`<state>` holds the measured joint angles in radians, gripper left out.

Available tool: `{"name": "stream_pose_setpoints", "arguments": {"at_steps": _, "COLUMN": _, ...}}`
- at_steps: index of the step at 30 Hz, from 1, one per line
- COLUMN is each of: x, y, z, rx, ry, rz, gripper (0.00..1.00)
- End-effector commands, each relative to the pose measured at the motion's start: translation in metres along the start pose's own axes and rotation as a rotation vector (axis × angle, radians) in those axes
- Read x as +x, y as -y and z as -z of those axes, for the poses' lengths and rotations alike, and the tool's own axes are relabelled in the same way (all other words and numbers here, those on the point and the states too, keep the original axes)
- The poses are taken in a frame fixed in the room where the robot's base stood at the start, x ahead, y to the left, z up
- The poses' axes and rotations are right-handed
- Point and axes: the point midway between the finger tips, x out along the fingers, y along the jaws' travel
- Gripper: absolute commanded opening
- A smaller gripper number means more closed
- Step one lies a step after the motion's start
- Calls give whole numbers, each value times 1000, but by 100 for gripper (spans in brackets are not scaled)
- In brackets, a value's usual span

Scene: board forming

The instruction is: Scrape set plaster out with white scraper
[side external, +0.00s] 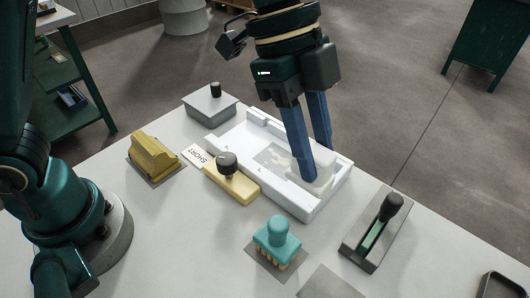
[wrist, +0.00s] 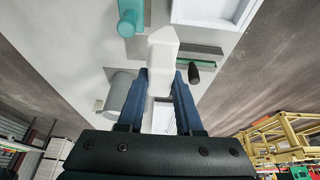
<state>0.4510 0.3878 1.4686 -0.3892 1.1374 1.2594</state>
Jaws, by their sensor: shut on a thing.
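My gripper (side external: 316,166) has blue fingers and is shut on the white scraper (side external: 320,181), over the right end of the white tray (side external: 296,208). I cannot tell whether the scraper touches the tray. In the wrist view the scraper (wrist: 163,50) sits between the fingertips (wrist: 162,76), its pointed end forward. A pale grey patch (side external: 272,154), possibly the set plaster, lies on the tray's floor, left of the fingers. The fingers and scraper hide part of the tray's right end. The tray's edge (wrist: 215,22) also shows in the wrist view.
A yellow block with a black knob (side external: 228,163) stands against the tray's front. A teal brush (side external: 277,238) and a black-knobbed tool in a dark holder (side external: 372,232) are nearby. A grey lidded box (side external: 209,106) and a yellow block (side external: 152,154) stand left.

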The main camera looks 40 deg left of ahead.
Motion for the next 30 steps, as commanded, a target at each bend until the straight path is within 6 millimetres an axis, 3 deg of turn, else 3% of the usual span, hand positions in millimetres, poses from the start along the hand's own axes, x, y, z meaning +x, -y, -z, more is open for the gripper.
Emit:
{"name": "stream_pose_setpoints", "arguments": {"at_steps": 1, "x": 0, "y": 0, "z": 0, "rx": 0, "ry": -1, "rz": 1, "gripper": 27}}
{"name": "stream_pose_setpoints", "arguments": {"at_steps": 3, "x": 0, "y": 0, "z": 0, "rx": 0, "ry": -1, "rz": 1, "gripper": 0}}
{"name": "stream_pose_setpoints", "arguments": {"at_steps": 10, "x": -4, "y": 0, "z": 3, "rx": 59, "ry": -3, "rz": -9, "gripper": 0}}
{"name": "stream_pose_setpoints", "arguments": {"at_steps": 13, "x": -8, "y": 15, "z": -3, "rx": 93, "ry": -4, "rz": -13, "gripper": 0}}
{"name": "stream_pose_setpoints", "arguments": {"at_steps": 21, "x": -16, "y": 76, "z": -54, "rx": 64, "ry": -3, "rz": -5, "gripper": 0}}
{"name": "stream_pose_setpoints", "arguments": {"at_steps": 25, "x": -15, "y": 89, "z": -71, "rx": 19, "ry": -2, "rz": 1, "gripper": 0}}
{"name": "stream_pose_setpoints", "arguments": {"at_steps": 30, "x": -11, "y": 92, "z": -79, "rx": -1, "ry": -1, "rz": 0, "gripper": 0}}
